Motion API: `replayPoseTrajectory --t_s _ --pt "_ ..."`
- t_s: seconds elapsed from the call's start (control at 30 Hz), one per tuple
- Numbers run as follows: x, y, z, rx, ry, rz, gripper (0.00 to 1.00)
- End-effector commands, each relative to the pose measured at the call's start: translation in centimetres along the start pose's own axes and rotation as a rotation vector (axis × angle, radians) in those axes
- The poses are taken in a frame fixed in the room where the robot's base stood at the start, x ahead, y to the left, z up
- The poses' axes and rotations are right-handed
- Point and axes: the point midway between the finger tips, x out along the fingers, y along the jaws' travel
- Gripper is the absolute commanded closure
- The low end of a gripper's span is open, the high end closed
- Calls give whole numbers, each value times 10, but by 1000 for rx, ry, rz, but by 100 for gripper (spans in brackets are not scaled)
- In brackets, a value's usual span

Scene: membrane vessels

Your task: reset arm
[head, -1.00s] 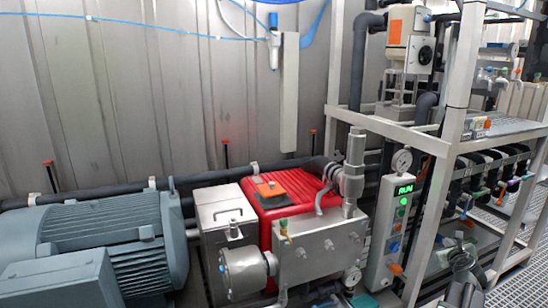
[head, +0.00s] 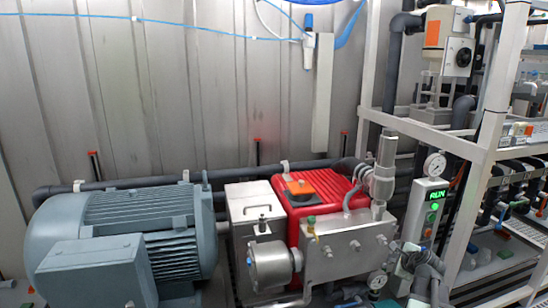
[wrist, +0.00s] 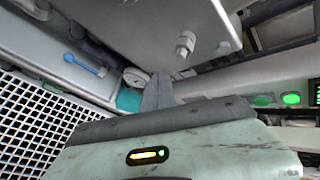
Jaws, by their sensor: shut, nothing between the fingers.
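My gripper (wrist: 157,94) shows in the wrist view as dark grey fingers, closed together and empty, beyond the worn grey-green body of my wrist. A metal plate with bolts (wrist: 185,43) hangs close above and beyond the fingertips. In the head view, part of my dark grey arm (head: 428,278) shows at the lower right edge. It stands in front of the lower part of the white control box (head: 432,222) with its green RUN display. The fingertips are not clear in the head view.
A red pump (head: 318,192) with a steel block (head: 345,245) stands at centre, beside a large grey motor (head: 125,235). A white rack frame (head: 490,125) with pipes stands at right. A white floor grating (wrist: 35,115) shows at left in the wrist view.

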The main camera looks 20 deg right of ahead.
Motion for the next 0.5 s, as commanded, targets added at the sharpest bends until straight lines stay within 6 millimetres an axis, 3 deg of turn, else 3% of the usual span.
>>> replayPoseTrajectory --t_s 0.03,0.2,0.3,0.5 --pt "8 26 40 -138 -37 75 100" --pt "15 126 154 -690 -185 335 100" --pt "2 186 207 -1026 -295 475 100" --pt "-40 281 271 -1591 -516 694 100"
